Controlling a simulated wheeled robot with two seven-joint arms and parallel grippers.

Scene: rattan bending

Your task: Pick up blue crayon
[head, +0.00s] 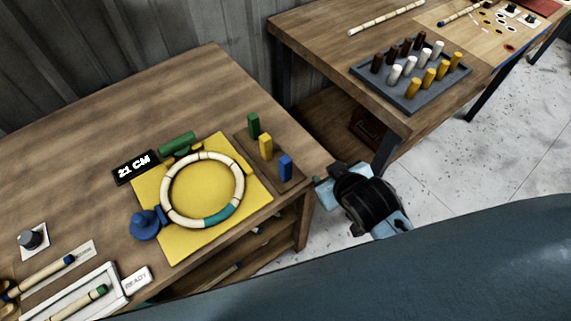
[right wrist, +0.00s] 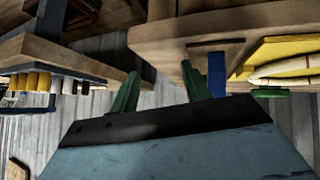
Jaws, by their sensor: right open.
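The blue crayon (head: 285,168) stands upright on a small dark holder (head: 262,150) near the right edge of the near table, in front of a yellow crayon (head: 266,146) and a green crayon (head: 253,125). My right gripper (head: 324,189) is just off that table edge, to the right of the blue crayon and apart from it. In the right wrist view the green fingers (right wrist: 161,88) are spread with nothing between them. The blue crayon (right wrist: 217,76) shows just right of them, outside the gap. My left gripper is not in view.
A yellow mat (head: 190,245) holds a segmented ring (head: 202,156), with a blue knobbed piece (head: 145,225) at its left. A "21 CM" sign (head: 135,167) lies behind. A second table (head: 300,35) carries a grey tray (head: 412,98) of several pegs. Open floor lies between the tables.

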